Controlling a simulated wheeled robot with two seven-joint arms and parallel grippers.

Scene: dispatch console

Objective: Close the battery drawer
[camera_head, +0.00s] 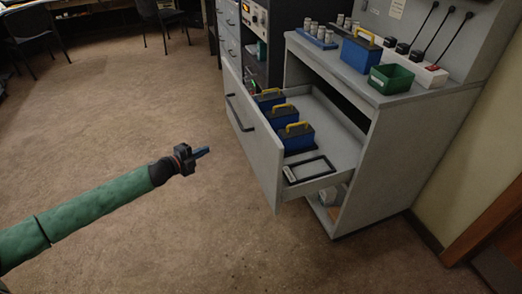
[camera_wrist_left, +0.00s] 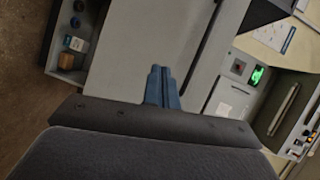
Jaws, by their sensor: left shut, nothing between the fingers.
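The battery drawer (camera_head: 258,150) is pulled far out of the grey cabinet in the head view. Its tall grey front has a dark bar handle. Several blue batteries with yellow handles, such as the nearest one (camera_head: 294,138), stand inside it. An empty black frame lies at the drawer's near end. My left gripper (camera_head: 203,152) is shut and empty, to the left of the drawer front and apart from it. In the left wrist view its blue fingers (camera_wrist_left: 162,88) are together in front of a grey surface. My right gripper is not in view.
The cabinet top (camera_head: 345,68) holds another blue battery (camera_head: 361,50), a green bin (camera_head: 391,78) and a charger strip with cables. A rack with other drawers stands behind. The floor (camera_head: 120,120) left of the drawer is clear; chairs stand far back.

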